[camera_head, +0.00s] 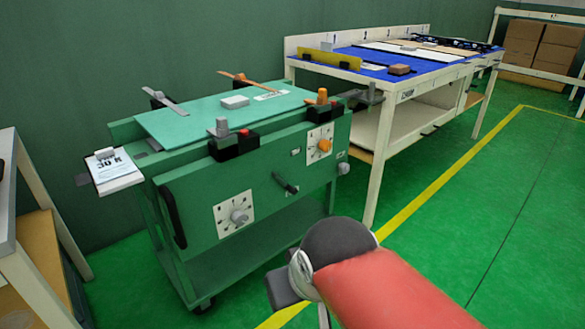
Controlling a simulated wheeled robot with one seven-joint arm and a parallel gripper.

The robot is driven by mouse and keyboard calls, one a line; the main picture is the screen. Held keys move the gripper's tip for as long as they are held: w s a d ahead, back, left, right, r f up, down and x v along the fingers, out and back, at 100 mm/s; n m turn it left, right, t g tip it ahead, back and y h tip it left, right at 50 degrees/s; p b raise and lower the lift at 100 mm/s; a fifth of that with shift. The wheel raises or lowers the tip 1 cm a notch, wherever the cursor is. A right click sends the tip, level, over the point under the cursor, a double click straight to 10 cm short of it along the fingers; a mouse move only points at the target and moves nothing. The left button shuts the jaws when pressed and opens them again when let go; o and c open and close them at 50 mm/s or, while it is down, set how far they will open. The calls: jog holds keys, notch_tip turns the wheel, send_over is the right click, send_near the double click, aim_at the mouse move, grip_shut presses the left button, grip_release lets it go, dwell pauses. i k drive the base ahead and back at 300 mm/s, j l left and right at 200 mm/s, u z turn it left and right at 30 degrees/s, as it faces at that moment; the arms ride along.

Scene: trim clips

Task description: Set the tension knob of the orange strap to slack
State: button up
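The green cart (205,190) stands left of centre. An orange knob (325,146) sits on a white dial plate (313,157) at the right of its front panel; its setting is too small to read. An orange strap (252,82) lies across the teal top, and an orange-handled buckle (322,98) sits at the right front edge. My gripper (284,288) shows only as a dark part beside my wrist, in front of the cart and below the orange knob. Its fingers are not clear, so its opening cannot be told.
A grey knob (238,216) on its own dial, a grey buckle (222,128) and a dark handle (286,183) also stick out of the cart. A blue-topped bench (350,79) stands behind right. The floor at right is clear.

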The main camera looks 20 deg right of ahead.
aim_at(325, 145)
jog(key=i+z, duration=0.15)
jog(key=i, duration=0.85)
